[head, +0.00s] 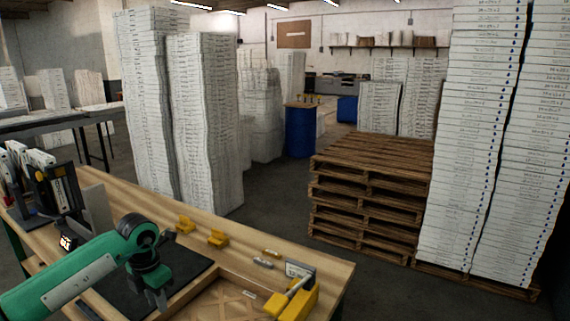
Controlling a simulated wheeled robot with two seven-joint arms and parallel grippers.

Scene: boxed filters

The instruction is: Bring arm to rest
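My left arm (70,278) is green and comes in from the lower left, over the wooden workbench (325,270). My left gripper (158,298) is dark and points down above a black mat (190,265) on the bench. I see nothing held in it. Its fingers are small and dark against the mat, so I cannot tell how far apart they are. My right arm and gripper are not in view.
A wooden tray (222,286) and a yellow tool (298,296) lie on the bench's front right. Yellow blocks (217,238) sit near its far edge, upright boxes (55,190) at left. Stacked white boxes (205,120) and pallets (370,185) stand beyond, with open floor between.

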